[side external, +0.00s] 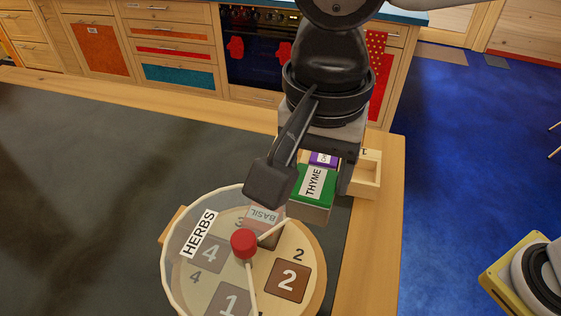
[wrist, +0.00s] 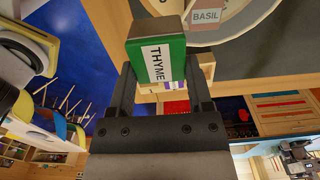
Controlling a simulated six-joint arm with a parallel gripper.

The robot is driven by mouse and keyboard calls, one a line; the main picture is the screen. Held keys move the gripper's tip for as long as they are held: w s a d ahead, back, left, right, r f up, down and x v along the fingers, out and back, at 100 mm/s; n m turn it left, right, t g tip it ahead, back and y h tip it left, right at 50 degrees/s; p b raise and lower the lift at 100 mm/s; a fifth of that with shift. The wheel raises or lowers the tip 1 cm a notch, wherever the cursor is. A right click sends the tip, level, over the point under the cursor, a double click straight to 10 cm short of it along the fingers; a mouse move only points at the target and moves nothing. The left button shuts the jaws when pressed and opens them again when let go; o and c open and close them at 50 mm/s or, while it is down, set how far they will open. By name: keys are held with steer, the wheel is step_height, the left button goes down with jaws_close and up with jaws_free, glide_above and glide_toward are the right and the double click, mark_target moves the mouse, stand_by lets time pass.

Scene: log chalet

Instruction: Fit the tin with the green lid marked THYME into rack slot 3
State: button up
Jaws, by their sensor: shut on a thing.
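My gripper (side external: 308,188) is shut on the THYME tin (side external: 314,181), which has a green lid with a white label. The tin is held upright, just beyond the round rack's far right edge; it also shows between the fingers in the wrist view (wrist: 160,52). The round rack (side external: 318,290) has a clear cover (side external: 180,262) labelled HERBS and a red knob (side external: 244,243). The cover's open sector faces right, over slot 2 (side external: 290,281), which looks empty. At the number 3, a BASIL tin (side external: 263,214) shows through the cover; slot 3's floor is hidden.
Slots 4 (side external: 209,252) and 1 (side external: 232,303) show under the cover, looking empty. The dark tabletop (side external: 85,190) is clear at left.

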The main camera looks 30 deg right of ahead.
steer(key=w+d+r, duration=0.1)
steer(key=w+d, duration=0.3)
steer(key=d, duration=0.8)
steer(key=shift+d+r+n, duration=0.25)
steer(key=shift+r+n, duration=0.05)
steer(key=shift+r, duration=0.05)
steer(key=w+a+f, duration=0.1)
steer(key=w, duration=0.1)
steer(key=w+a+f, duration=0.2)
steer(key=w, duration=0.1)
steer(key=w+a+f, duration=0.1)
steer(key=w, duration=0.2)
steer(key=shift+w+a+f, duration=0.15)
steer(key=shift+f, duration=0.05)
steer(key=w+f, duration=0.1)
steer(key=w+a+f, duration=0.1)
steer(key=f, duration=0.2)
steer(key=shift+w+a, duration=0.25)
steer(key=shift+w, duration=0.15)
steer(key=shift+w+a+f, duration=0.2)
steer(key=shift+w+f, duration=0.2)
steer(key=shift+f, duration=0.1)
